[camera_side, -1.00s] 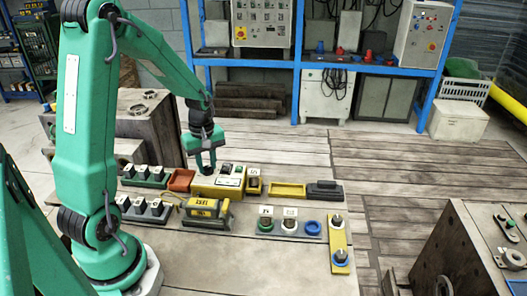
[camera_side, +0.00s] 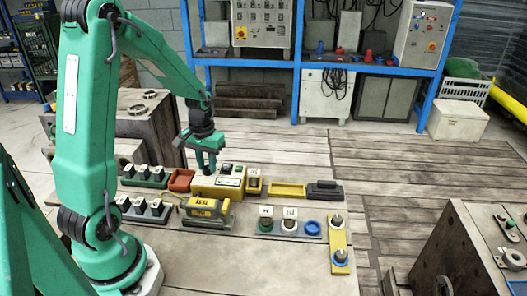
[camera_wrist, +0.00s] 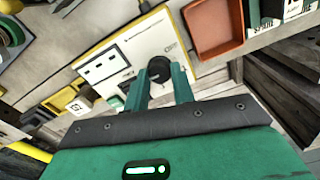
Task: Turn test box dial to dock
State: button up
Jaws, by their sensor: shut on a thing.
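The test box (camera_side: 229,181) is a yellow box with a cream top panel, on the bench below my gripper. In the wrist view its cream panel (camera_wrist: 136,44) carries a white label with dark squares and some small print. A round black dial (camera_wrist: 159,69) stands on the panel between my fingertips. My gripper (camera_wrist: 160,78) is shut on the dial, with one finger on each side. In the side view my gripper (camera_side: 207,167) points down at the left end of the box and hides the dial. The dial's pointer and the dock mark cannot be read.
An orange tray (camera_side: 181,181) lies just left of the box. A yellow meter (camera_side: 207,212) stands in front. Rows of white-topped switches (camera_side: 146,173) stand at left.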

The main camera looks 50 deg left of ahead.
aim_at(207, 168)
jog(key=shift+m, duration=0.6)
jog(key=o, duration=1)
jog(key=shift+r, duration=0.15)
notch_tip(207, 168, up, 7)
jog(key=shift+r, duration=0.3)
